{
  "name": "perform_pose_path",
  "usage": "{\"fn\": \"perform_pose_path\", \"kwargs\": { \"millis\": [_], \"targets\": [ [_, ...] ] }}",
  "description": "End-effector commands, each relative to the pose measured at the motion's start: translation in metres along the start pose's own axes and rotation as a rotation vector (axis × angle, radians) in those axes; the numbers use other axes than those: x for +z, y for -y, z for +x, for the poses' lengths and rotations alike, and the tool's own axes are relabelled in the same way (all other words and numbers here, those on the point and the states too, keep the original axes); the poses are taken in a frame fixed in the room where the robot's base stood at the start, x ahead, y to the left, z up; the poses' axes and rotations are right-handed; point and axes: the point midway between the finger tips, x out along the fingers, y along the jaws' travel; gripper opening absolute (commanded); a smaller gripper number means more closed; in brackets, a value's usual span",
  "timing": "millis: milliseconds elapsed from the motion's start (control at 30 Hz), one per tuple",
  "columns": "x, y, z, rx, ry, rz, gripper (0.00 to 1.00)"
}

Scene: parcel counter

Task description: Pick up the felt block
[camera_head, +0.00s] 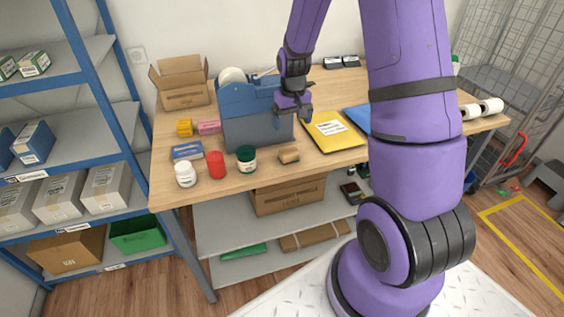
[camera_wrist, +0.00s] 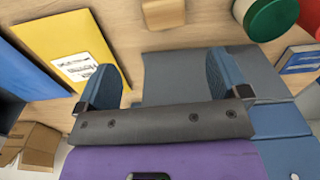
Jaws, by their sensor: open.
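A small tan block (camera_head: 289,155) lies on the wooden table near its front edge, right of the green-lidded jar. It also shows cut off at the top of the wrist view (camera_wrist: 163,14). A pink block (camera_head: 208,127) lies farther back, left of the blue-grey box. I cannot tell for sure which of them is the felt block; the tan one looks more likely. My gripper (camera_head: 296,112) is open and empty above the right part of the blue-grey box, behind the tan block. In the wrist view its two fingers (camera_wrist: 165,78) are wide apart, with the tan block beyond them.
The tall blue-grey box (camera_head: 250,132) stands under and beside my gripper. The jar with the green lid (camera_head: 246,159), a red container (camera_head: 215,165) and a white bottle (camera_head: 185,174) stand left of the tan block. A yellow envelope (camera_head: 333,133) lies to its right. Bare table surrounds the tan block.

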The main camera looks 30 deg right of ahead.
Motion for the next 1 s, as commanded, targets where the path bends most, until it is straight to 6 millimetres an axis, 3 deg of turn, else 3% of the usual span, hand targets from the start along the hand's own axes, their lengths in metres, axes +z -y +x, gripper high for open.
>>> {"fn": "perform_pose_path", "kwargs": {
  "millis": [500, 767, 1000],
  "targets": [
    [-0.002, -0.005, 0.064, -0.001, 0.021, 0.008, 0.94],
    [-0.002, -0.004, 0.081, -0.001, 0.019, 0.008, 0.94],
    [-0.001, -0.001, 0.112, -0.001, 0.020, 0.008, 0.94]
  ]
}}
